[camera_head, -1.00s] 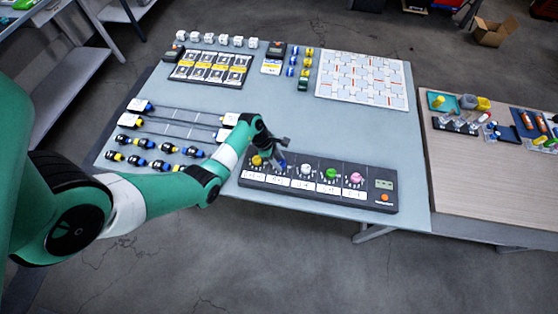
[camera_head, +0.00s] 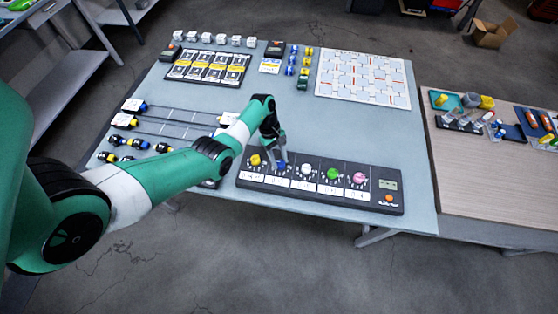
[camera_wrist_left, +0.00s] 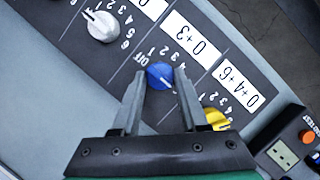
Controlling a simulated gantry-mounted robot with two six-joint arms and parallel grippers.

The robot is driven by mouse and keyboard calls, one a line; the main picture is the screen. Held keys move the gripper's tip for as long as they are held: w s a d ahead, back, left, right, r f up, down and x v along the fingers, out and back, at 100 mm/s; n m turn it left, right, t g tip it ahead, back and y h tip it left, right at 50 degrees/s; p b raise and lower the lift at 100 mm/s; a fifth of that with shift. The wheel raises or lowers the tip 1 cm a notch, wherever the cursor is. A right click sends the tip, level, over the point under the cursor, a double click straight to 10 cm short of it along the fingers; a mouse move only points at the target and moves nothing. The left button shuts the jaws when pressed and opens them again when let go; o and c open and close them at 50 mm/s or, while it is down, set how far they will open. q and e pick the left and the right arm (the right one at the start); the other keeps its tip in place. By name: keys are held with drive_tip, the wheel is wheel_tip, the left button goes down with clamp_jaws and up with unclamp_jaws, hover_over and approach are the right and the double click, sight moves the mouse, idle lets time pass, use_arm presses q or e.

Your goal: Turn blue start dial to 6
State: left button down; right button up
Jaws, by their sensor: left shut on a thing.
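The blue dial (camera_head: 281,165) is the second knob from the left on a dark dial panel (camera_head: 318,199). In the left wrist view the blue dial (camera_wrist_left: 159,75) has a small pale pointer mark and printed numbers and OFF around it. My left gripper (camera_head: 281,160) comes down on it from above; in the wrist view its two fingers (camera_wrist_left: 160,80) stand on either side of the dial and are shut on it. The fingers hide part of the scale, so I cannot tell the exact setting. My right gripper is not in view.
A yellow dial (camera_wrist_left: 215,118) sits close beside the blue one, and a white dial (camera_wrist_left: 101,27) on its other side. Green (camera_head: 333,174) and pink (camera_head: 359,179) dials follow. The panel has a display (camera_head: 388,185).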

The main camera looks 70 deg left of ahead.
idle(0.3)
use_arm(q)
drive_tip(key=shift+c, duration=2.2)
unclamp_jaws()
drive_tip(key=p+v, duration=0.3)
drive_tip(key=v, duration=0.8)
drive_tip(key=shift+r, duration=0.25)
drive_tip(key=shift+a, duration=0.15)
